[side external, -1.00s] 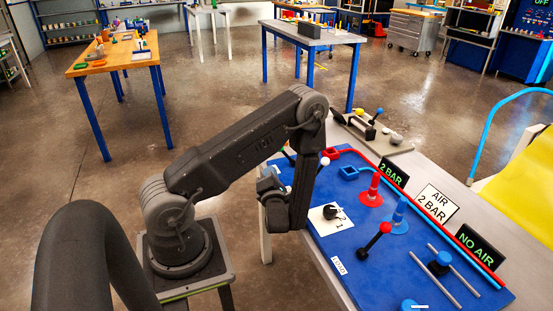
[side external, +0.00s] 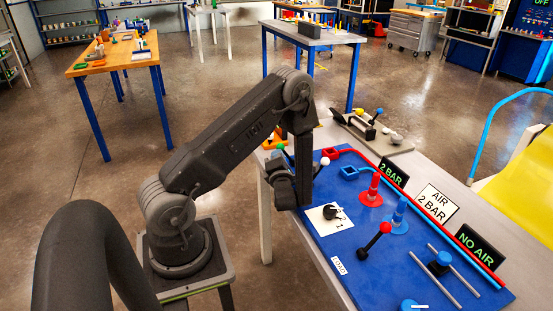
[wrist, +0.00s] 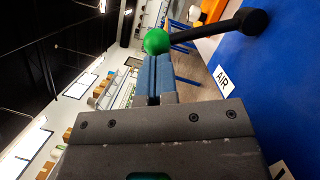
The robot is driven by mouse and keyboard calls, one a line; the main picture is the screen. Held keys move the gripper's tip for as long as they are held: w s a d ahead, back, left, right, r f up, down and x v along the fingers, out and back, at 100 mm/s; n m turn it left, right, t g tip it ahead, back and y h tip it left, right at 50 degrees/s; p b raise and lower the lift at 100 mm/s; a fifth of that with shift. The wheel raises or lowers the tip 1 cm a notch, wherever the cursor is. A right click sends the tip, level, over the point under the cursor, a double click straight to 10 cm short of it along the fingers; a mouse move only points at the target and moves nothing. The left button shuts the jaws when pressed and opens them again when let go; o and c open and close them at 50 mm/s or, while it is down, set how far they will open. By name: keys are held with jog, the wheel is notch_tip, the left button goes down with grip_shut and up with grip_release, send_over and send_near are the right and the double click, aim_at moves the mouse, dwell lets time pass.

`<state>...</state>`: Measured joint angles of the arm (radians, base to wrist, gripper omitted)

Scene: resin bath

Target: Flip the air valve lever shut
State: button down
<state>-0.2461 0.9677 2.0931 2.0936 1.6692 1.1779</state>
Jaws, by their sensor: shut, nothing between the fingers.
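The air valve lever shows in the wrist view as a black rod (wrist: 205,30) with a green ball (wrist: 157,41) at its end. Its thick black hub is at the upper right, close to the AIR label on the blue board. In the side view only the green ball (side external: 281,146) shows clearly, beside my arm, which hides much of the lever. My gripper (wrist: 154,78) is shut and empty, its blue fingers together. The fingertips point toward the green ball and appear just short of it; contact cannot be told. In the side view my gripper (side external: 277,160) is at the board's left edge.
The blue board (side external: 330,245) carries a red-knobbed lever (side external: 376,238), a white-knobbed lever (side external: 324,161), red and blue cones, and a white card with a black knob (side external: 329,212). Signs and hoses line its right side. Open floor lies left of the table.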

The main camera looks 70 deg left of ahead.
jog(key=shift+w+r+m+h, duration=0.3)
jog(key=shift+w+r+m, duration=0.2)
jog(key=shift+m, duration=0.3)
jog(key=shift+w+r+m+t, duration=0.3)
jog(key=shift+w+r, duration=0.15)
jog(key=shift+w, duration=0.15)
jog(key=shift+s, duration=0.1)
jog(key=shift+s+d+f, duration=0.1)
jog(key=shift+s+d, duration=0.05)
jog(key=shift+s, duration=0.05)
jog(key=s+v, duration=0.2)
jog(key=v, duration=1)
jog(key=shift+s, duration=0.15)
